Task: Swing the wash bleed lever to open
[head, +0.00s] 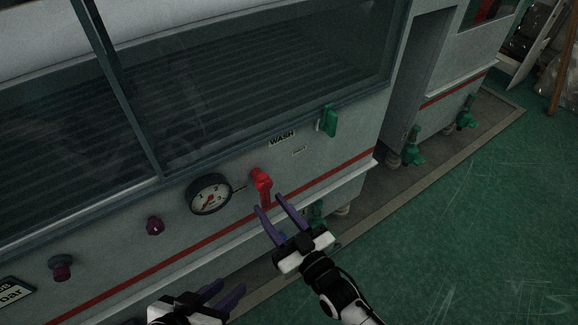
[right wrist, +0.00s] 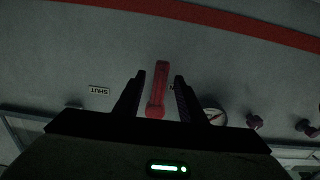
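The red wash bleed lever (head: 264,187) is on the grey machine front, right of the pressure gauge, its handle hanging down toward the red stripe. In the right wrist view, which is upside down, the lever (right wrist: 160,85) lies between the two fingers with a gap on each side. My right gripper (head: 270,203) is open around or just in front of the handle; contact does not show. A "SHUT" label (right wrist: 98,90) is beside it; another label is mostly hidden by a finger. My left gripper (head: 231,286) is open and empty, low in the head view.
The gauge (head: 210,194) and a purple knob (head: 155,226) sit left of the lever. A "WASH" label (head: 282,138) and a green latch (head: 328,121) are above right. The green floor (head: 470,220) at right is clear.

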